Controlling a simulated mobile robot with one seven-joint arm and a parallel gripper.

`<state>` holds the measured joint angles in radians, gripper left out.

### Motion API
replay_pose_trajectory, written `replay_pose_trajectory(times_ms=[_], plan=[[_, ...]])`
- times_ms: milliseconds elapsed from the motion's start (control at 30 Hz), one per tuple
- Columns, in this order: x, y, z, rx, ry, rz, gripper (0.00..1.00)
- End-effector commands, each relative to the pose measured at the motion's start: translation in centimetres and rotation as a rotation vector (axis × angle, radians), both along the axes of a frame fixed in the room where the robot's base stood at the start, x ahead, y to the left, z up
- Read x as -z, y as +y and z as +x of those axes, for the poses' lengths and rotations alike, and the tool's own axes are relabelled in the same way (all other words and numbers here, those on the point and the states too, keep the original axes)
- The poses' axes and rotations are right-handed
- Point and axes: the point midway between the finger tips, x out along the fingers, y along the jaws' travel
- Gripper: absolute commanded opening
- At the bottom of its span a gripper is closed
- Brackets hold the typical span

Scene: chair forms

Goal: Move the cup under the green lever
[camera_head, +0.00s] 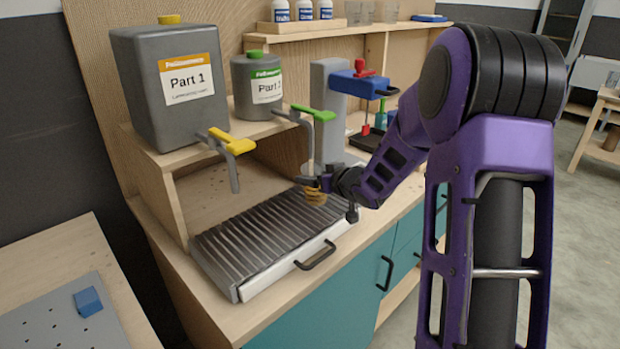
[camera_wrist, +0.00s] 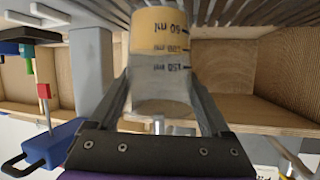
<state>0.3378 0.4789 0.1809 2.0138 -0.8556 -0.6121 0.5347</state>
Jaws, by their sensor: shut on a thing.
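The cup (camera_head: 314,197) is clear with measuring marks and yellow contents. It is at the right end of the ridged drip tray (camera_head: 262,240); I cannot tell whether it touches the tray. My gripper (camera_head: 325,184) is shut on the cup, with a finger on each side of it in the wrist view (camera_wrist: 160,95). That view is upside down, with the yellow contents at the top.
A large grey Part 1 container (camera_head: 168,118) with a yellow lever (camera_head: 232,142) stands left on the shelf. A grey stand with a blue clamp (camera_head: 358,84) is close behind my gripper. The tray's left part is clear. White bottles (camera_head: 303,10) stand on the back shelf.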

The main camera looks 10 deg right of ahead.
Motion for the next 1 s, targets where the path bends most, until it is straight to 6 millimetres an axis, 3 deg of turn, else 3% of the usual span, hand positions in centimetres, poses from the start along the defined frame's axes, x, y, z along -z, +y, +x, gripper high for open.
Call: replay_pose_trajectory(times_ms=[167,267,667,700,800,1000], plan=[[0.2,1.2,2.8,-0.003,-0.001,0.001,0.51],[1.4,1.0,2.6,0.0,0.0,0.001,0.51],[1.9,1.0,2.6,-0.001,-0.001,0.0,0.51],[1.9,1.0,2.5,-0.001,-0.001,0.001,0.84],[1.8,1.0,2.5,-0.001,-0.001,0.0,1.0],[1.8,1.0,2.5,-0.001,-0.001,0.0,1.0]])
